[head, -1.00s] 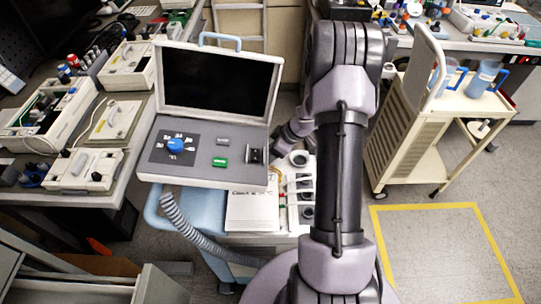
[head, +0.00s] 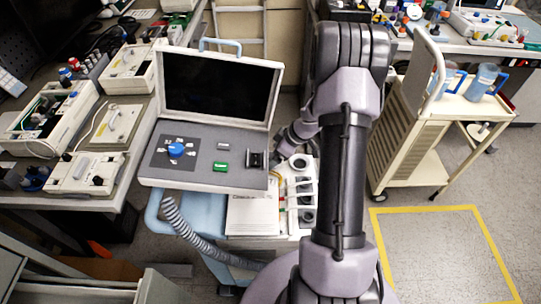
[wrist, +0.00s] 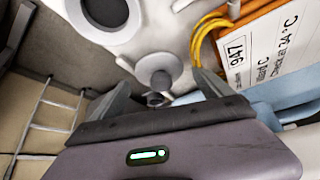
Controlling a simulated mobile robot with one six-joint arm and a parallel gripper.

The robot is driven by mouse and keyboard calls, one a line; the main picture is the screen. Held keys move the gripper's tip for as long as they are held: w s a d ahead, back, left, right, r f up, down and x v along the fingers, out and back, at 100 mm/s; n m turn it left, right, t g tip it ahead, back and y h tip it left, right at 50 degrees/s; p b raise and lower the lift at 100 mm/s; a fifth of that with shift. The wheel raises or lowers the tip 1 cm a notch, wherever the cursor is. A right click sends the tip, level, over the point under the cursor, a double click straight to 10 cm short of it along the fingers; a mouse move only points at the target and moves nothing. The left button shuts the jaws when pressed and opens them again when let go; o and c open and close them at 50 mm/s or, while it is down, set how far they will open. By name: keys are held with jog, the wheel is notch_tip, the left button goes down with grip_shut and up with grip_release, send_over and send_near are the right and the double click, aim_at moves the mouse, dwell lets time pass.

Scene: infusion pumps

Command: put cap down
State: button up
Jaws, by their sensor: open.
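In the wrist view, a grey round piece with a short dark knob, which looks like the cap (wrist: 158,66), sits on or against a pale surface. My gripper (wrist: 160,92) is open, with one finger on each side of the cap's knob end. I cannot tell whether the fingers touch it. In the head view, the gripper fingers and the cap are hidden or too small to make out beside my arm, near the trolley's white round holders (head: 300,163).
A white ring with a dark opening (wrist: 106,12) is beside the cap. A yellow cable (wrist: 205,32) and a label (wrist: 265,50) are to its right. The open case (head: 210,178) stands left of my arm. A cream cart (head: 408,135) stands right.

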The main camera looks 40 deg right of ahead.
jog(key=p+v, duration=0.4)
jog(key=v, duration=0.6)
jog(key=shift+r+p, duration=0.4)
jog(key=shift+s, duration=0.1)
